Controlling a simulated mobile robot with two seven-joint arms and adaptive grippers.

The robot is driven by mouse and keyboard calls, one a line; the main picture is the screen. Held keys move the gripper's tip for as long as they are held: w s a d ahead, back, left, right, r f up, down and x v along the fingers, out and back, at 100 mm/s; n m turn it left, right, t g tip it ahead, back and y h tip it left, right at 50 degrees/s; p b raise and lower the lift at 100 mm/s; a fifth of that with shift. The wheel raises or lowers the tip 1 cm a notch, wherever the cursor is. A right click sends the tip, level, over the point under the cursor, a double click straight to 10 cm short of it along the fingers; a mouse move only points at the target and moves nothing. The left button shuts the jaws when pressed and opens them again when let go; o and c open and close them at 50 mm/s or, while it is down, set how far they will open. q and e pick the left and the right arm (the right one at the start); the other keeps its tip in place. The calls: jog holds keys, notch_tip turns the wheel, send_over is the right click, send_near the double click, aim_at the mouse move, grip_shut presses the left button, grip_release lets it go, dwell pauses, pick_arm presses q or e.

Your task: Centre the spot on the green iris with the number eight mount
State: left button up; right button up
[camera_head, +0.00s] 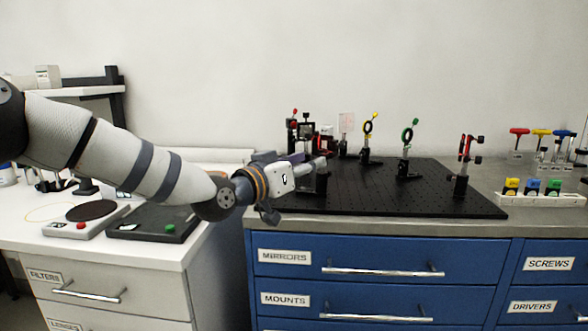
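The green iris (405,160) stands upright on a post on the black breadboard, right of its middle. My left gripper (318,165) reaches over the breadboard's left side, in front of a dark mount. Its fingers are small and partly merge with the mounts behind, so I cannot tell whether they are open or touching anything. Dark mounts with red knobs (307,130) stand behind the gripper, partly hidden by it. Another red and black mount (464,150) stands at the right. No number eight is legible on any mount, and no spot is discernible. My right gripper is not in view.
A yellow iris (366,150) and a pale card (346,122) stand behind on the breadboard (440,207). Its front right is bare. Right of it are yellow, blue and green blocks (532,188) and coloured-handle drivers (540,133). Blue drawers (375,255) lie below.

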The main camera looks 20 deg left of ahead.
pick_arm(q)
jog(key=v, duration=0.7)
jog(key=shift+s, duration=0.3)
jog(key=shift+a, duration=0.1)
